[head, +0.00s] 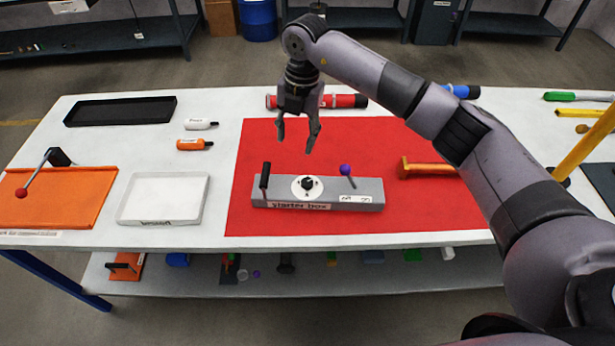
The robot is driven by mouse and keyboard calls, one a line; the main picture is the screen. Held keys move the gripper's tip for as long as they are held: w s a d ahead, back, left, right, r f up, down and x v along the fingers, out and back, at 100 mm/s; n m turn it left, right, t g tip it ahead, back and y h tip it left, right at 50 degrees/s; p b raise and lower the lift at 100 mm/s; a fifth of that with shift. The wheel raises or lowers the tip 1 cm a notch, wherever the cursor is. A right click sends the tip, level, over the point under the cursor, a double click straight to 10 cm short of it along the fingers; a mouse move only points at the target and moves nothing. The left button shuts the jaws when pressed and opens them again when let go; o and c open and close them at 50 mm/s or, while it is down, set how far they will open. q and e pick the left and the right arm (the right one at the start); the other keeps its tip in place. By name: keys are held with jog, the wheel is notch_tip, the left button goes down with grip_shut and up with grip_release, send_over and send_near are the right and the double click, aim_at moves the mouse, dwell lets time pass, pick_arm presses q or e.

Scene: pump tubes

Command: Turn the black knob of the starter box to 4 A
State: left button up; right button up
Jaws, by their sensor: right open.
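The starter box (330,206) is a long grey box lying on the red mat (263,140) on the white table. Its black knob (307,184) sits in the middle of a white round dial. The dial marks are too small to read. A black lever (265,176) stands at the box's left end and a purple-tipped lever (346,171) stands right of the knob. My right gripper (297,146) points down above and behind the knob, with its fingers apart and nothing between them. It is not touching the box. My left gripper is not in view.
A red cylinder (340,101) lies behind my right gripper, and an orange tool (428,168) lies right of the box. A white tray (129,209), an orange board (40,212) with a red-balled lever and a black tray (90,112) are at left. The mat in front is clear.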

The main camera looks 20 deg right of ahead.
aim_at(307, 181)
jog(key=shift+m+h, duration=0.3)
jog(key=shift+h, duration=0.3)
jog(key=d+f+p, duration=0.1)
jog(key=f, duration=0.4)
jog(key=f+p, duration=0.1)
jog(key=f, duration=0.5)
jog(key=d+f+p, duration=0.1)
jog(key=f+p, duration=0.1)
jog(key=f, duration=0.3)
jog(key=shift+w+d+f, duration=0.15)
jog(key=shift+d, duration=0.15)
jog(key=shift+c, duration=0.2)
grip_shut()
